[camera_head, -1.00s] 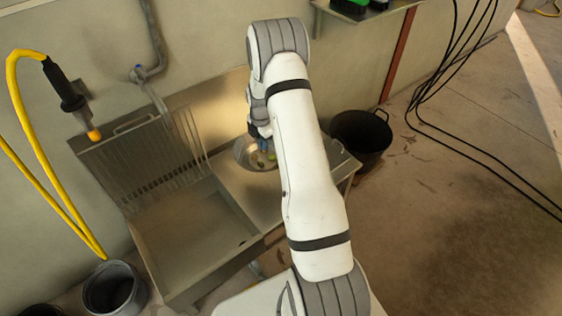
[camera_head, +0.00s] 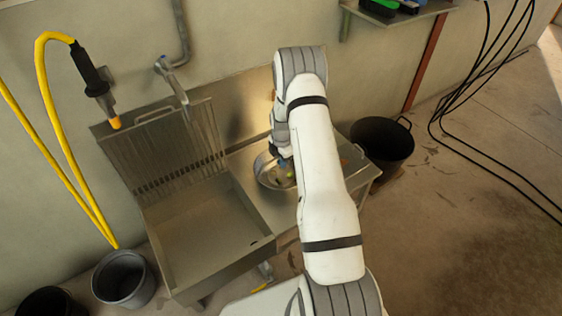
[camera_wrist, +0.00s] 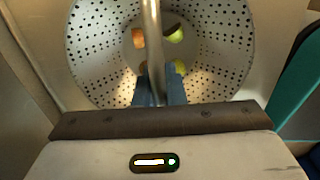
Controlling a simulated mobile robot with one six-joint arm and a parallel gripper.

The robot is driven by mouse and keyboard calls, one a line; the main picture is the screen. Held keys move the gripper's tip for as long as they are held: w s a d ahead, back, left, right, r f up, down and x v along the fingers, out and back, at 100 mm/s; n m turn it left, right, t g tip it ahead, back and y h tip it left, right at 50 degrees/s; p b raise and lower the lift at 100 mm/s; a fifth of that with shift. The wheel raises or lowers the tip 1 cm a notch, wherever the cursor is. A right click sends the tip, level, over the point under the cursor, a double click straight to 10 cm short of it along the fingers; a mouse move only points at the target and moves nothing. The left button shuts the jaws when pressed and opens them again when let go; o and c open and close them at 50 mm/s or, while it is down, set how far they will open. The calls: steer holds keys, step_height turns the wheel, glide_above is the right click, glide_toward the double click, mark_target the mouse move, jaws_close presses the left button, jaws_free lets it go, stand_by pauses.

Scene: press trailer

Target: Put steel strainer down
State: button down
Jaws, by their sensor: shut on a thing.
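The steel strainer (camera_wrist: 215,60) fills the upper part of the wrist view as a perforated round bowl with a bar-like handle across its middle. Several small orange and green-yellow pieces lie inside it. My gripper (camera_wrist: 158,90) is shut on the strainer's handle, its blue fingers reaching over the bowl. In the head view the strainer (camera_head: 267,173) is at the drainboard right of the sink basin, partly hidden by my arm. My gripper (camera_head: 284,161) shows there at its rim. I cannot tell whether the strainer's base touches the surface.
The sink basin (camera_head: 205,240) lies left of the drainboard, with an upright rack (camera_head: 165,150) behind it. A dark bucket (camera_head: 383,145) stands at the right. Another bucket (camera_head: 122,280) stands at front left. A yellow hose (camera_head: 62,140) hangs on the left.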

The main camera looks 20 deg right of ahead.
steer(key=shift+f, duration=0.2)
steer(key=c, duration=1.5)
jaws_free()
steer(key=shift+r, duration=0.1)
